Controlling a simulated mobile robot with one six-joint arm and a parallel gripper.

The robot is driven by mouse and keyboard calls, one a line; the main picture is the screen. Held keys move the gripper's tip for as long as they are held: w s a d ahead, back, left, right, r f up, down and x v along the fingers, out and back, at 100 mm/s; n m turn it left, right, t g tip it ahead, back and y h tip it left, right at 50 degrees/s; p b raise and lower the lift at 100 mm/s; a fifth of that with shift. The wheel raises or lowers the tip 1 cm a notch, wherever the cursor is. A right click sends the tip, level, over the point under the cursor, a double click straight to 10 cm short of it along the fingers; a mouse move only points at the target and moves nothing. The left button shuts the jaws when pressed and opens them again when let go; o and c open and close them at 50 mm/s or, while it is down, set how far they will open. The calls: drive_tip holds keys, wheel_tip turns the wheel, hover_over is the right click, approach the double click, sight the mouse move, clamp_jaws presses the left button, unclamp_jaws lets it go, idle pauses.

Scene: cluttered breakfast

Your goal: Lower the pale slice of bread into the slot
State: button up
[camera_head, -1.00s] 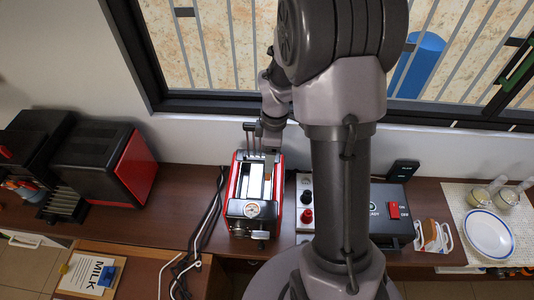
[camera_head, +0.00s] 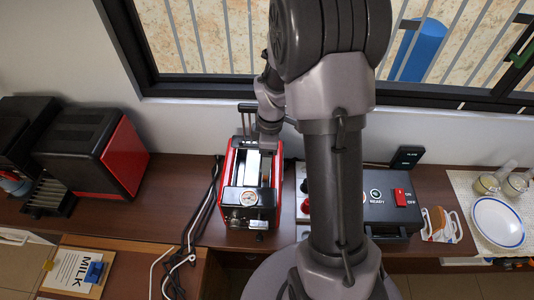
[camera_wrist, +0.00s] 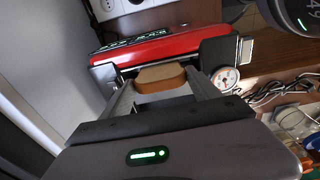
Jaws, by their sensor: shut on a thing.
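The pale slice of bread (camera_wrist: 160,75), tan with a browner edge, sits between the two fingers of my gripper (camera_wrist: 163,86) in the wrist view. My gripper is shut on it. The red toaster (camera_wrist: 165,45) lies just beyond the slice in that view. In the head view the toaster (camera_head: 228,190) stands on the counter with a round dial at its front and a bright slot area on top. My gripper (camera_head: 268,135) is over its back end there. The slice is not clear in the head view, and I cannot tell whether its lower edge is inside a slot.
A black box with socket knobs and a red switch (camera_head: 402,195) stands right of the toaster, partly behind my arm. A rack with bread slices (camera_head: 440,228) and a white plate (camera_head: 497,222) are further right. A red-and-black appliance (camera_head: 95,150) stands left. Cables (camera_head: 200,225) run beside the toaster.

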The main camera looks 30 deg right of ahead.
idle(0.8)
drive_tip(key=o, duration=1.1)
drive_tip(key=shift+c, duration=0.2)
drive_tip(key=shift+o, duration=0.4)
wheel_tip(320, 180, up, 14)
drive_tip(key=p, duration=1.1)
drive_tip(key=s+a+b, duration=0.2)
drive_tip(key=s+a, duration=0.7)
drive_tip(key=s, duration=0.4)
drive_tip(key=shift+s+b, duration=0.15)
drive_tip(key=shift+b, duration=0.15)
